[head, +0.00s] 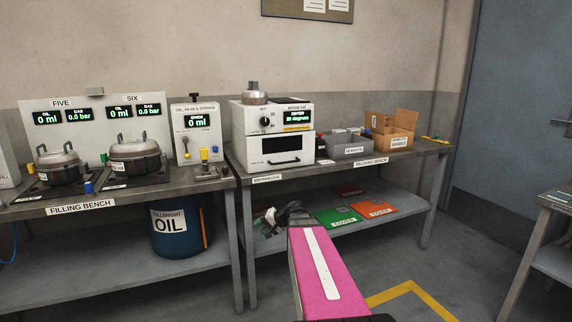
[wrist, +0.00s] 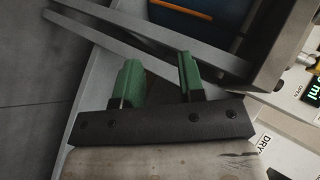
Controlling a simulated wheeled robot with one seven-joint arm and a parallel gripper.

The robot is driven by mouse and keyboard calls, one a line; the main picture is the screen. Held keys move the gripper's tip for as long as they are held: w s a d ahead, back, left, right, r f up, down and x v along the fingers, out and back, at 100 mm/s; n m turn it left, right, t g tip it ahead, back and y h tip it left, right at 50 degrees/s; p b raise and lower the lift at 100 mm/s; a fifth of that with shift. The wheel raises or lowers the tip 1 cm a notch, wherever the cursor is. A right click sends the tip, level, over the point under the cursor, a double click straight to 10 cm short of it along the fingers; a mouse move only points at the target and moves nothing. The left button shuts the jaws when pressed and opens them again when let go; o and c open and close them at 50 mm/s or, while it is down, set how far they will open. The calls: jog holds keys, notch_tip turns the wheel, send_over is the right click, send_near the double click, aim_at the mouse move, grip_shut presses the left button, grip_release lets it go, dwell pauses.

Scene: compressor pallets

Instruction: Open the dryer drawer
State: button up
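The dryer (head: 273,131) is a white two-part unit on the packing bench, with a dial and a green-lit display on its upper part. A partly cut-off label reading "DRY" (wrist: 266,140) shows at lower right there.
The packing bench (head: 405,154) has a grey bin (head: 348,151) and an open cardboard box (head: 391,130) right of the dryer. The filling bench (head: 130,202) is at left, with a blue oil drum (head: 178,232) under it. Floor in front is clear.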

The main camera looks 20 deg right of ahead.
jog(key=w+d+r+m+t+y, duration=0.1)
jog(key=w+d+r+m+t, duration=0.3)
jog(key=d+r, duration=0.45)
jog(key=m+t+h, duration=0.1)
jog(key=m+t, duration=0.2)
jog(key=t, duration=0.4)
send_near(287, 162)
jog(key=x, duration=1)
jog(key=shift+w+d+f, duration=0.1)
jog(key=shift+w+f, duration=0.05)
jog(key=shift+w, duration=0.15)
jog(key=shift+s, duration=0.1)
grip_shut()
